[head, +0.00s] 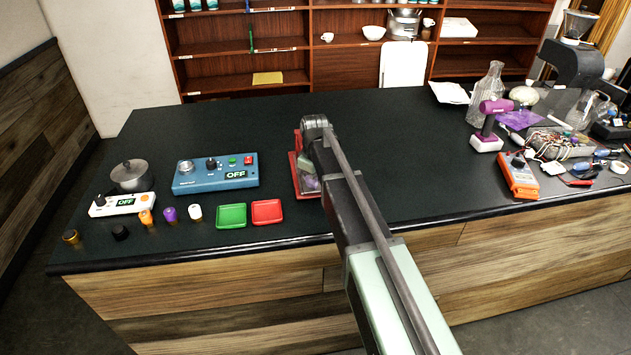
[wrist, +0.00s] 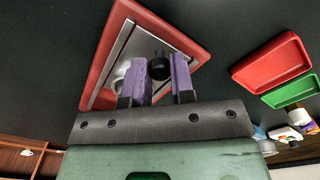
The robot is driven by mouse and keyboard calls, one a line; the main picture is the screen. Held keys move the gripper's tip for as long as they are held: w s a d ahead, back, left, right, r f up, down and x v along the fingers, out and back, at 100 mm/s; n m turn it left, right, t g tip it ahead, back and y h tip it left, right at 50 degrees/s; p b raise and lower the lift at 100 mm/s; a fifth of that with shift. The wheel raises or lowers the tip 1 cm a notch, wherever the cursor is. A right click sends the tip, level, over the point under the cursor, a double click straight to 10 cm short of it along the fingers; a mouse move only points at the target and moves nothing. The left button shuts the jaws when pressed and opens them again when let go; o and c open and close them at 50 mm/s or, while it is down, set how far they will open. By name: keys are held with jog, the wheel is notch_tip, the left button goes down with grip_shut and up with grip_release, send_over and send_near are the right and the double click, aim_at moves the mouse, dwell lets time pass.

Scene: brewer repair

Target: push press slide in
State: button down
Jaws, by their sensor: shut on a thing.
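The red-framed press (head: 295,165) sits on the dark counter, mostly hidden behind my arm in the head view. In the wrist view its red base (wrist: 172,30) frames a grey metal plate (wrist: 125,45). A black round knob (wrist: 159,68) stands over the plate. My gripper (wrist: 161,75) has its two purple finger pads on either side of this knob, shut on it. A pale round part shows beside the left pad, partly hidden. How far the slide sits in the press cannot be told.
A green tray (head: 231,216) and a red tray (head: 267,212) lie left of the press near the front edge. A blue control box (head: 215,174), a white scale-like box (head: 122,205) and a pot (head: 129,177) stand farther left. The counter right of my arm is clear up to an orange meter (head: 518,177).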

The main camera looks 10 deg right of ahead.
jog(key=w, duration=0.3)
jog(key=shift+w+d, duration=0.1)
jog(key=shift+w, duration=0.3)
jog(key=c, duration=1)
grip_release()
notch_tip(320, 180, up, 11)
jog(key=p, duration=1)
jog(key=shift+f+p, duration=0.1)
jog(key=shift+p, duration=0.3)
